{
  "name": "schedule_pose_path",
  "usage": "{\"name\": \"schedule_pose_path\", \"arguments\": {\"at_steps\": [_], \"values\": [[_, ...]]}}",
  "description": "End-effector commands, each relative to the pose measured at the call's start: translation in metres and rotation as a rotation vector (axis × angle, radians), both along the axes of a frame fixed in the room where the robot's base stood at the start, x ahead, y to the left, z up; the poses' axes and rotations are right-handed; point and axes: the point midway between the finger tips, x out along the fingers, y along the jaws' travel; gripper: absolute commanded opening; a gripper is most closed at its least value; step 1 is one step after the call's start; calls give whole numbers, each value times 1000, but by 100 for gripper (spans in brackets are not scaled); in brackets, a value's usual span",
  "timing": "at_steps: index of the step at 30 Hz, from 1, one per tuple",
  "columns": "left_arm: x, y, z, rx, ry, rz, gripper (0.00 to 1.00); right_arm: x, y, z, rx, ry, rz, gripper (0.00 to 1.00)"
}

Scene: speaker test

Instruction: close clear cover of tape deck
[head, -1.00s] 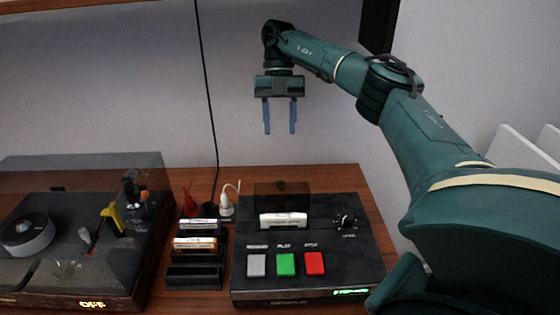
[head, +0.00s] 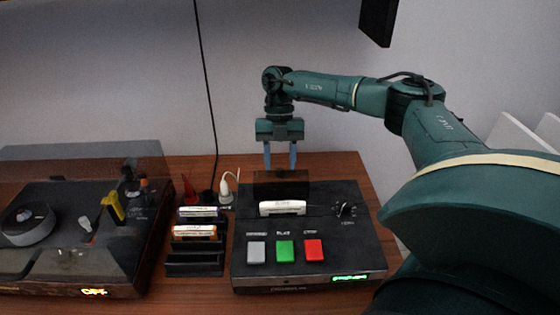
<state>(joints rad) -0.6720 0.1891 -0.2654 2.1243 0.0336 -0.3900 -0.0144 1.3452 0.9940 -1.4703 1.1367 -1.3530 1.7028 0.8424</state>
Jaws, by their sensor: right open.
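The tape deck (head: 256,222) is a dark box on the wooden table, with a grey, a green and a red button in front and a lit green display. A white-labelled cassette (head: 283,207) sits in its slot. The dark see-through cover (head: 283,185) stands raised behind the cassette. My right gripper (head: 281,168) points down with its two blue fingers apart and nothing between them. Its fingertips are at or just behind the cover's top edge; I cannot tell if they touch. My left gripper is not in view.
A turntable (head: 75,240) under a clear lid stands on the left. A cassette rack (head: 195,262) with cassettes stands between it and the deck. A white plug (head: 226,192) and a red object (head: 189,190) are behind the rack. A dark box hangs at the upper right.

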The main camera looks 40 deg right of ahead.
Motion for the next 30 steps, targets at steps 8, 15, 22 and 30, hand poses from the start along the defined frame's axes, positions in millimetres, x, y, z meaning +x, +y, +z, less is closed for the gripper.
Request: {"name": "schedule_pose_path", "arguments": {"at_steps": [8, 15, 22, 30], "values": [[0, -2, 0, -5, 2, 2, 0, -1, 1, -2, 1, -1, 0, 42], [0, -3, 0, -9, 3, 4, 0, -1, 1, -2, 1, -1, 0, 25], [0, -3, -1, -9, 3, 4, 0, -1, 1, -2, 1, -1, 0, 6], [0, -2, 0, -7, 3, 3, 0, -1, 0, -2, 1, -1, 0, 0]]}}
